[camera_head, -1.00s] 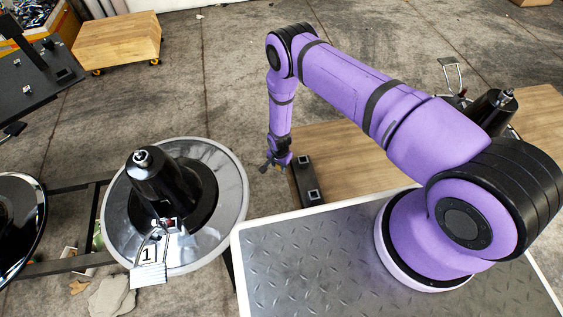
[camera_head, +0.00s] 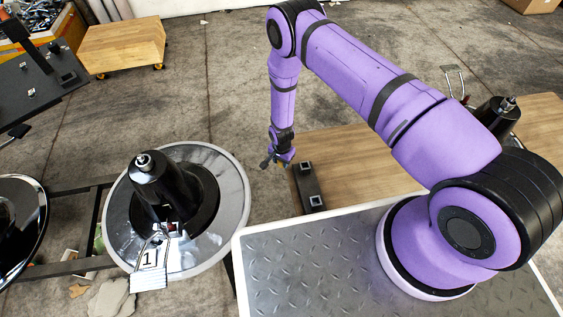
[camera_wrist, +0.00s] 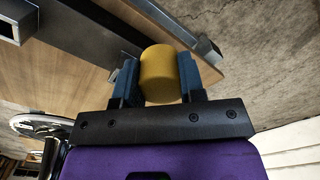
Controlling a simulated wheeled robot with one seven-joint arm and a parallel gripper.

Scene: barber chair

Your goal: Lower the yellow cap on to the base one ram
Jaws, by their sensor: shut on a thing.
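The yellow cap (camera_wrist: 160,75) sits between the two blue-grey fingers of my gripper (camera_wrist: 158,80) in the wrist view. The fingers are shut on its sides. In the head view my gripper (camera_head: 277,160) points down near the left edge of a wooden top, and the cap is too small to make out clearly. Base one (camera_head: 236,165) is a round chrome disc with a "1" label (camera_head: 150,259), left of my gripper. Its black column leans in the picture, with the silver ram tip (camera_head: 143,160) on top. The gripper is well apart from it.
A dark bar with square sockets (camera_head: 308,186) lies on the wooden top (camera_head: 345,160) beside my gripper. A second black column (camera_head: 497,115) stands at right. A wooden trolley (camera_head: 125,45) stands behind. Floor between gripper and base one is clear.

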